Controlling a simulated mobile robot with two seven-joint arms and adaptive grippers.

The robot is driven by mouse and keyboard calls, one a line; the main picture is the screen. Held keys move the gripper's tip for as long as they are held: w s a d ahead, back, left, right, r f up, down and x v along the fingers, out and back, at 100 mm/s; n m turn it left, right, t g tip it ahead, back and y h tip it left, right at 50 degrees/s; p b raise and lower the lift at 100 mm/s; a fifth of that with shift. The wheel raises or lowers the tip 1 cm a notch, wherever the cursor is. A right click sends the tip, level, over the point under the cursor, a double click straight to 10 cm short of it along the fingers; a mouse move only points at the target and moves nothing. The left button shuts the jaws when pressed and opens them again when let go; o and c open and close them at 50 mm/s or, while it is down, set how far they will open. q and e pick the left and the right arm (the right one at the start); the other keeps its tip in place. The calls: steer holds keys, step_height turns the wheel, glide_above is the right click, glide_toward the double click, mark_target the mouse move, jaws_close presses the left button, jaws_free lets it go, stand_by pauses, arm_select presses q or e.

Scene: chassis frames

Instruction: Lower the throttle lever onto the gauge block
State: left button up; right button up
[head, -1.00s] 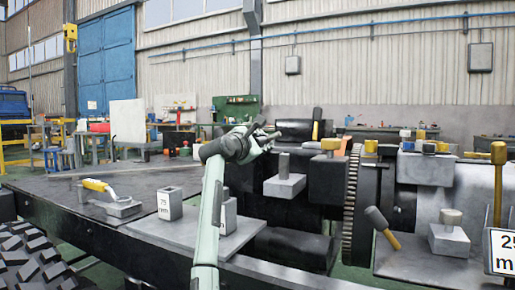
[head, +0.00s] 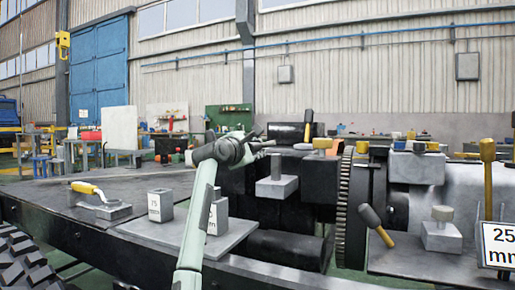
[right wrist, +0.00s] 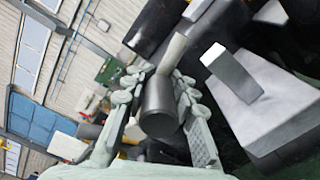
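My right gripper (head: 266,142) is near the middle of the head view, left of the dark machine parts. In the right wrist view its two fingers (right wrist: 160,80) are spread. A dark cylindrical grip (right wrist: 160,108) on a pale rod (right wrist: 174,52) lies between them, with gaps at its sides; it looks like a lever, but whether it is the throttle lever I cannot tell. A pale block labelled 75 mm (head: 160,205) stands on a grey plate, and a second labelled block (head: 218,214) is partly hidden by my arm. My left gripper is not in view.
A grey block with a post (head: 277,187) stands close right of the gripper; it also shows in the wrist view (right wrist: 250,100). A yellow-handled lever (head: 88,189) lies left.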

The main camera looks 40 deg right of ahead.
steer(key=o, duration=0.4)
steer(key=shift+c, duration=0.2)
steer(key=v, duration=1.2)
